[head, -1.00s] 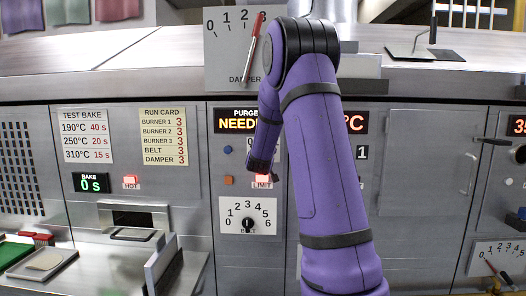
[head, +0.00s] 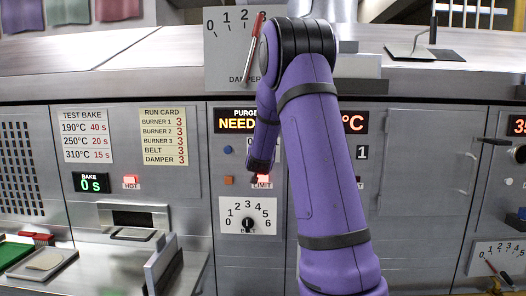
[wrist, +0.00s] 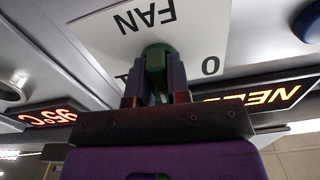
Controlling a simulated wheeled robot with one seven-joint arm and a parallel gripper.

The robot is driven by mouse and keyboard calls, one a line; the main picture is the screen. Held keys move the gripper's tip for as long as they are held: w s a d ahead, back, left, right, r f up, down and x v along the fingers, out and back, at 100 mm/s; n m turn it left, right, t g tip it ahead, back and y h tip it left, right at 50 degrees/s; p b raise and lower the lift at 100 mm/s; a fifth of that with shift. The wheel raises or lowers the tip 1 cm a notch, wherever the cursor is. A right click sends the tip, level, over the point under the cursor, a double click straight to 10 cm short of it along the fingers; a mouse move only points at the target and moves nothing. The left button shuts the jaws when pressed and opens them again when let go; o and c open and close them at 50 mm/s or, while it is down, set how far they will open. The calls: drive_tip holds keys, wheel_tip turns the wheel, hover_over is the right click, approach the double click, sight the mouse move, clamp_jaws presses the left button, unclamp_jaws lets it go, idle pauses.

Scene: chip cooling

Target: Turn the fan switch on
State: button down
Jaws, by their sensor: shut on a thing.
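In the wrist view, the white fan plate (wrist: 200,40) shows upside down, with the word FAN and a 0 on the right. Part of another mark shows at the left, near my fingers. The green fan switch (wrist: 158,49) sits on this plate. My gripper (wrist: 156,75) has its two fingers closed around the green switch. I cannot tell which mark the switch points at.
Left of my arm are the belt dial (head: 247,224), the lit red limit lamp (head: 263,181) and the purge display (head: 236,121). The damper plate (head: 222,60) with its red pointer stands behind my elbow. A cabinet door (head: 425,160) is on the right.

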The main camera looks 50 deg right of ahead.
drive_tip(key=m, duration=0.6)
drive_tip(key=shift+m, duration=0.4)
idle(0.4)
drive_tip(key=c, duration=1.1)
unclamp_jaws()
drive_tip(key=v, duration=1.1)
drive_tip(key=shift+w, duration=0.1)
